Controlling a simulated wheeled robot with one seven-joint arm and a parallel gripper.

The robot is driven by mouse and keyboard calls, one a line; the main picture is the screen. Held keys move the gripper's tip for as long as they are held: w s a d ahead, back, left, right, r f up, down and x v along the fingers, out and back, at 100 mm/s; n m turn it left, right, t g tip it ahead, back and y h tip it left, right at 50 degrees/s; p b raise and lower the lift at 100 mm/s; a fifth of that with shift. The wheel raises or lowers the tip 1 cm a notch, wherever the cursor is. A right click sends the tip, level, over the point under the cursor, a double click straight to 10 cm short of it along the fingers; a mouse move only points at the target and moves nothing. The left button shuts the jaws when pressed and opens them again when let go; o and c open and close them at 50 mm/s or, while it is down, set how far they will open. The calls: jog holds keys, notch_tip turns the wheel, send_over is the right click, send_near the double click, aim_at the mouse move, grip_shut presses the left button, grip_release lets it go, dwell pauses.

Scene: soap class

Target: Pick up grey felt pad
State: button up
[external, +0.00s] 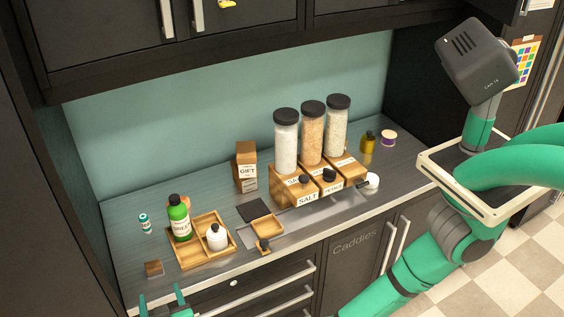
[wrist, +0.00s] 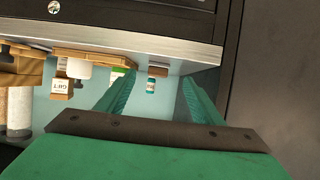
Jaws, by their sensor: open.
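My gripper (external: 163,302) is at the bottom left of the external view, near the counter's front edge and well left of the pad. In the wrist view my gripper (wrist: 159,82) is open, with nothing between its fingers. I cannot make out the pad in the wrist view.
A divided wooden tray (external: 226,234) with a green bottle (external: 180,220) and white bottle (external: 217,238) stands left of the pad. A gift box (external: 246,168) is behind it; tall jars (external: 312,135) are right. A wooden block (external: 154,268) is near my gripper. Cabinets hang above.

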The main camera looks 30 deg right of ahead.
aim_at(154, 272)
jog(key=shift+m, duration=0.3)
jog(key=w, duration=0.5)
jog(key=shift+d, duration=0.35)
jog(key=shift+x, duration=3.2)
jog(key=shift+a+r, duration=0.1)
jog(key=shift+r, duration=0.05)
jog(key=shift+c, duration=0.6)
jog(key=c, duration=1)
